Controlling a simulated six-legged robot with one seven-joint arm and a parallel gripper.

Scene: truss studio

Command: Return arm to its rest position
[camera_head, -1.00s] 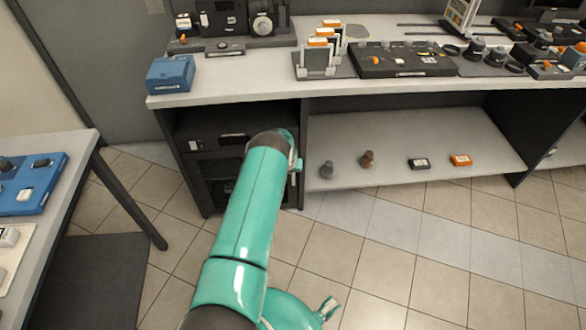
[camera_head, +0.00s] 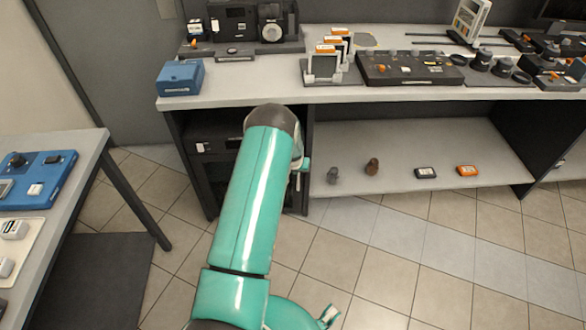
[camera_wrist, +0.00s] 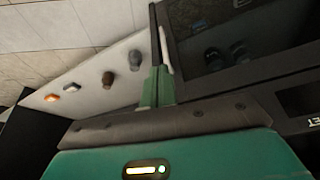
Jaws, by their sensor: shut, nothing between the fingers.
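My arm (camera_head: 248,200), teal with dark joints, reaches up the middle of the head view towards the workbench. My gripper (camera_wrist: 160,55) shows in the wrist view with its narrow green fingers together and nothing held. The fingers point towards the lower shelf (camera_head: 440,140) and the dark cabinet (camera_head: 205,165) under the bench. The distance to them is hard to judge.
The bench top (camera_head: 230,97) carries a blue box (camera_head: 180,77), upright holders (camera_head: 325,66) and a dark tray (camera_head: 410,68). Several small items, including an orange one (camera_head: 467,170), lie on the lower shelf. A table (camera_head: 60,146) stands at left. The tiled floor (camera_head: 400,260) is clear at right.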

